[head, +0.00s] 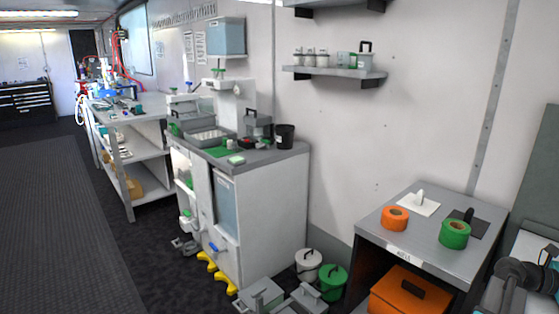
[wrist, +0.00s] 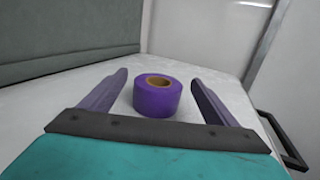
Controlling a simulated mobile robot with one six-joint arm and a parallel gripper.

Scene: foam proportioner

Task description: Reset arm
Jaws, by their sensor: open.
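My gripper (wrist: 158,77) shows in the wrist view with its two fingers spread wide apart. A purple tape roll (wrist: 158,99) with a brown core lies flat on a pale surface (wrist: 85,108), between the fingers in the picture. A gap shows on both sides of the roll, and neither finger touches it. In the head view, part of my arm shows at the lower right edge, and my gripper is out of that view.
A grey cabinet (head: 440,228) at right carries an orange roll (head: 395,218) and a green roll (head: 454,234). A workstation (head: 268,212) stands mid-left. Grey boxes and lidded buckets (head: 308,263) crowd the floor between them. A dark handle (wrist: 284,140) is right of my gripper. Open floor (head: 60,215) lies at left.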

